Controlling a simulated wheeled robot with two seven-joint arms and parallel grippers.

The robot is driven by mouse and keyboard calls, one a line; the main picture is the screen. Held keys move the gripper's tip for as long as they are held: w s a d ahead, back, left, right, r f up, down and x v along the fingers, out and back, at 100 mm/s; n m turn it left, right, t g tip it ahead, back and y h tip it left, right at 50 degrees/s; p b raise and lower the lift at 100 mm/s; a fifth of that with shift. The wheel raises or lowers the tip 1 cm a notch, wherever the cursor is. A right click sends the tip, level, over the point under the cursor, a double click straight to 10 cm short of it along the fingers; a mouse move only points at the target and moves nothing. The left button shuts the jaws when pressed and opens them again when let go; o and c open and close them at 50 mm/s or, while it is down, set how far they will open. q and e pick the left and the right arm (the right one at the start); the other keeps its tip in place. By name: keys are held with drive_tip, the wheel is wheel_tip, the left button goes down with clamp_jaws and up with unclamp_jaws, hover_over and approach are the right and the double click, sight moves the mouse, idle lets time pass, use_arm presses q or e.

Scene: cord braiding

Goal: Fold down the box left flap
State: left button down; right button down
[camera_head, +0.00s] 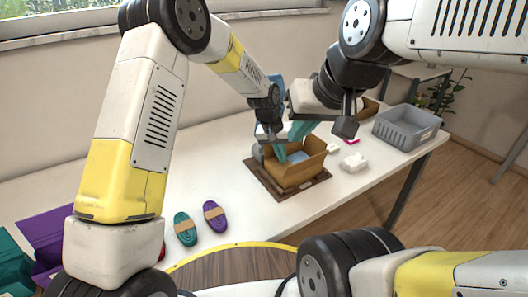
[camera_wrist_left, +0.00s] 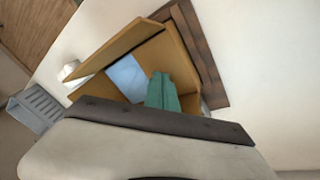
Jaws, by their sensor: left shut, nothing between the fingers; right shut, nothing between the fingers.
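The brown cardboard box (camera_head: 297,174) stands open on a dark wooden board (camera_head: 257,178) in the head view. It also shows in the left wrist view (camera_wrist_left: 172,54), with a long flap (camera_wrist_left: 118,47) raised along one side and something pale blue (camera_wrist_left: 127,77) inside. My left gripper (camera_head: 281,153) has its teal fingers shut and empty at the left part of the box opening. Its fingers (camera_wrist_left: 163,92) show over the box in the wrist view; contact is unclear. My right gripper (camera_head: 298,131) is shut and empty, just above the box's far side. The left flap is partly hidden by the grippers.
A grey crate (camera_head: 407,128) stands at the table's right end, with white items (camera_head: 354,162) nearer the box. Teal (camera_head: 185,228) and purple (camera_head: 214,216) cord bundles lie on the white table (camera_head: 225,185) front left. Purple and teal boxes stand at lower left.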

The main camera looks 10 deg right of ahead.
use_arm(q)
wheel_tip(320, 180, up, 8)
idle(0.9)
drive_tip(key=s+a+r+n+t, duration=0.1)
drive_tip(key=s+a+r, duration=0.3)
drive_tip(key=a+r, duration=0.5)
drive_tip(key=s+a+r+n+t, duration=0.1)
drive_tip(key=s+a+r+t, duration=0.1)
drive_tip(key=s+a+r, duration=0.65)
drive_tip(key=s+a+n+t+y, duration=0.1)
drive_tip(key=s+a+t, duration=0.1)
drive_tip(key=s+a, duration=1.1)
drive_tip(key=shift+a+n, duration=0.3)
drive_tip(key=shift+a, duration=0.45)
drive_tip(key=shift+s+a, duration=0.1)
drive_tip(key=shift+s, duration=0.05)
